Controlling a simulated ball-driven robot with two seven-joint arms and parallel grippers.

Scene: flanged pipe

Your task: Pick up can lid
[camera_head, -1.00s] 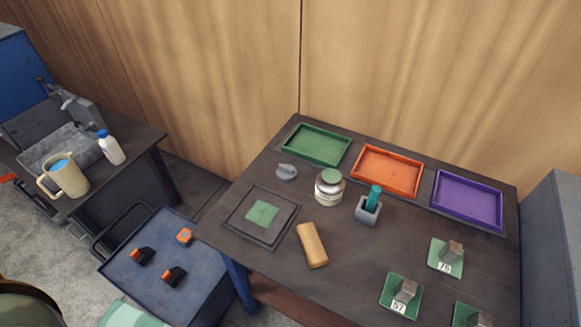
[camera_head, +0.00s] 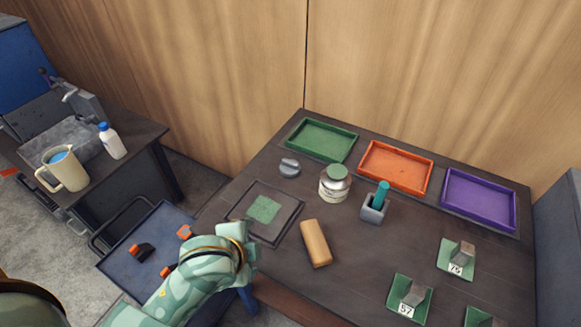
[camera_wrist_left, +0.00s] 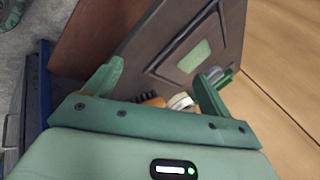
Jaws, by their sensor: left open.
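A squat pale can with a label (camera_head: 334,190) stands upright on the dark table, with a round green lid (camera_head: 337,172) on top. In the left wrist view a small white round shape (camera_wrist_left: 181,101), probably this can, shows low between the fingers. My left gripper (camera_head: 246,240) is at the table's front left edge, beside the square mat and well short of the can. In the left wrist view its two green fingers (camera_wrist_left: 160,82) are spread with nothing between them. My right gripper is in neither current view.
The table holds a square mat (camera_head: 287,225) with a green patch, a tan block (camera_head: 315,243), a grey lump (camera_head: 289,168) and a grey holder (camera_head: 373,211). Green (camera_head: 322,140), orange (camera_head: 396,167) and purple (camera_head: 478,200) trays line the back. Numbered weights stand at right.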

